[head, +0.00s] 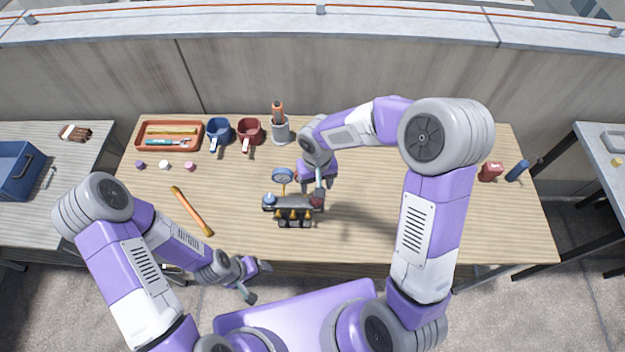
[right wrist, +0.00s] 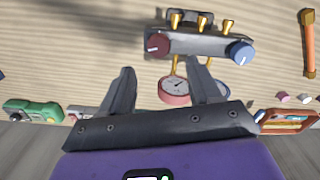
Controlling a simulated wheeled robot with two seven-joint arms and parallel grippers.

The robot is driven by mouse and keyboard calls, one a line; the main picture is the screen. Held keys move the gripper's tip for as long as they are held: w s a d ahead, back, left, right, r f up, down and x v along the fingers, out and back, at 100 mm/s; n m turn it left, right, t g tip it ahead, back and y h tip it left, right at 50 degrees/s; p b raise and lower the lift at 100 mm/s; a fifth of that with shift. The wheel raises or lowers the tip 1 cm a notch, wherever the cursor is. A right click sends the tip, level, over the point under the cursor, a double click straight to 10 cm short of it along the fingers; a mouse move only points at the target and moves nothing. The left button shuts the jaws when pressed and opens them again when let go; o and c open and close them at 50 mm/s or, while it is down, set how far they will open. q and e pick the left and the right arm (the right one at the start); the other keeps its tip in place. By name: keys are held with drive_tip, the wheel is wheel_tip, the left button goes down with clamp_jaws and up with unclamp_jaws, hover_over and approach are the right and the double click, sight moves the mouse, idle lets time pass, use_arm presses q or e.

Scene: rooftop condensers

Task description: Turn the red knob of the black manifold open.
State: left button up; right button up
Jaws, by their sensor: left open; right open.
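The black manifold (head: 293,214) stands near the front middle of the wooden table, with brass fittings along its front. Its red knob (head: 317,201) is at the right end and its blue knob (head: 269,200) at the left. In the right wrist view the red knob (right wrist: 158,44) is beyond my open fingers, roughly between them and apart from them. My right gripper (head: 310,183) is open and empty, just behind the knob, pointing down. A red-rimmed gauge (right wrist: 174,92) shows between its fingers. My left gripper (head: 258,281) is open and empty, off the table's front edge.
A blue-rimmed gauge (head: 283,176) rises behind the manifold. An orange-handled tool (head: 192,211) lies to its left. A tray (head: 139,137), a blue mug (head: 219,131), a red mug (head: 249,131) and a grey cup (head: 281,131) stand behind.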

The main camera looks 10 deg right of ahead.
sight(316, 200)
drive_tip(key=shift+w+d+f, duration=0.1)
drive_tip(key=shift+f, duration=0.2)
drive_tip(key=f, duration=0.4)
drive_tip(key=f+b, duration=0.1)
drive_tip(key=f, duration=0.1)
drive_tip(key=shift+s+f, duration=0.25)
drive_tip(key=shift+f, duration=0.05)
drive_tip(key=c, duration=1)
drive_tip(key=shift+c, duration=0.2)
